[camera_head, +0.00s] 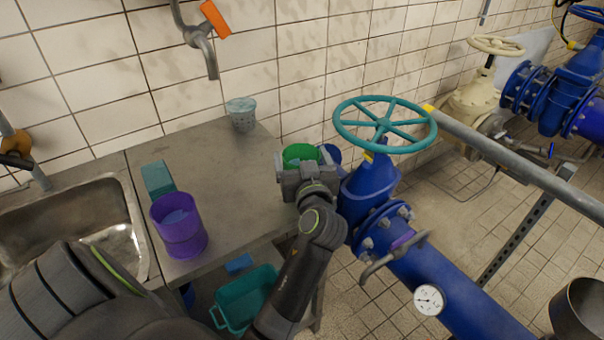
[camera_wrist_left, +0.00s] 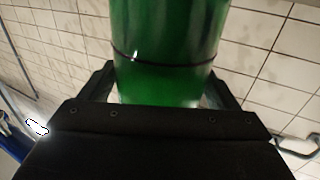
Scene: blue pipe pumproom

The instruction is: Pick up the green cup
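The green cup (camera_head: 301,155) shows in the head view just beyond my left gripper (camera_head: 303,172), above the right edge of the counter and beside the blue valve. The gripper body hides its lower part. In the left wrist view the green cup (camera_wrist_left: 168,50) fills the space between the two fingers of my left gripper (camera_wrist_left: 160,92). The fingers lie against both its sides, so the gripper looks shut on it. Tiled wall shows behind the cup, and no counter surface shows under it there. My right gripper is not in view.
The metal counter (camera_head: 225,205) holds a purple cup (camera_head: 179,228), a teal block (camera_head: 158,178) and a grey pot (camera_head: 242,115). A sink (camera_head: 80,225) is left. A teal handwheel (camera_head: 385,124) and blue pipe (camera_head: 440,290) stand close right. A teal crate (camera_head: 243,298) sits below.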

